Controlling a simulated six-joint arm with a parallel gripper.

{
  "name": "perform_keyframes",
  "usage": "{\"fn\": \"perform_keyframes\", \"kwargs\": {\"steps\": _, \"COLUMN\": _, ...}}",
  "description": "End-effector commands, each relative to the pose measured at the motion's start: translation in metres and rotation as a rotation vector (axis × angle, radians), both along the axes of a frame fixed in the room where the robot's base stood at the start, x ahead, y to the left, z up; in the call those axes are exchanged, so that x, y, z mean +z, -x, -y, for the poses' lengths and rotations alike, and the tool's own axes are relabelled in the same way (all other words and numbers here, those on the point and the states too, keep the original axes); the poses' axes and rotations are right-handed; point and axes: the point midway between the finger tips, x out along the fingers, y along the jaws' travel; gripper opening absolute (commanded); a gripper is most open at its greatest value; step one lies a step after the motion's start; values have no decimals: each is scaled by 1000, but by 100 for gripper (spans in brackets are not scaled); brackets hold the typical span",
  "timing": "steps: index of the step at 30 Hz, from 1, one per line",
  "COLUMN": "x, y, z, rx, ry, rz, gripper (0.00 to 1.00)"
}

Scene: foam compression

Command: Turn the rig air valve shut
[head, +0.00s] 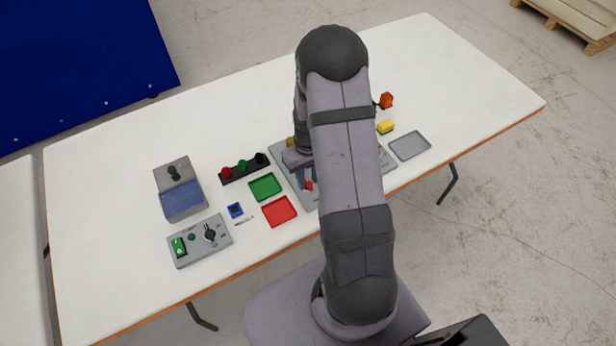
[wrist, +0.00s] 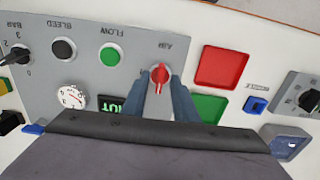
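The rig air valve is a small red knob (wrist: 160,74) on a grey panel (wrist: 190,22), under a label that reads AIR upside down. Its red handle points along the picture's vertical in the wrist view. In the head view a bit of the red knob (head: 308,185) shows just below my gripper (head: 301,166). In the wrist view my gripper (wrist: 161,84) has its two fingers apart, one on each side of the knob. I see no clear grip on it. The lower part of the panel is hidden behind my gripper body.
The panel also holds a green FLOW button (wrist: 110,56), a black BLEED button (wrist: 63,49), a black selector (wrist: 18,54) and a round gauge (wrist: 72,96). Beside it lie a red tray (head: 279,211) and a green tray (head: 265,186). A grey tray (head: 409,146) is at the right.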

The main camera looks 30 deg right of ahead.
Motion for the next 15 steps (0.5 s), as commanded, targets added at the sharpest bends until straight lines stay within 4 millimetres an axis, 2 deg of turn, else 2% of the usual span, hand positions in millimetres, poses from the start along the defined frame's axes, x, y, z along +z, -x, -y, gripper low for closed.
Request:
{"fn": "perform_keyframes", "kwargs": {"steps": 5, "x": 10, "y": -1, "z": 0, "rx": -1, "ry": 1, "rz": 2, "gripper": 27}}
{"fn": "perform_keyframes", "kwargs": {"steps": 15, "x": 50, "y": -1, "z": 0, "rx": 0, "ry": 2, "rz": 4, "gripper": 27}}
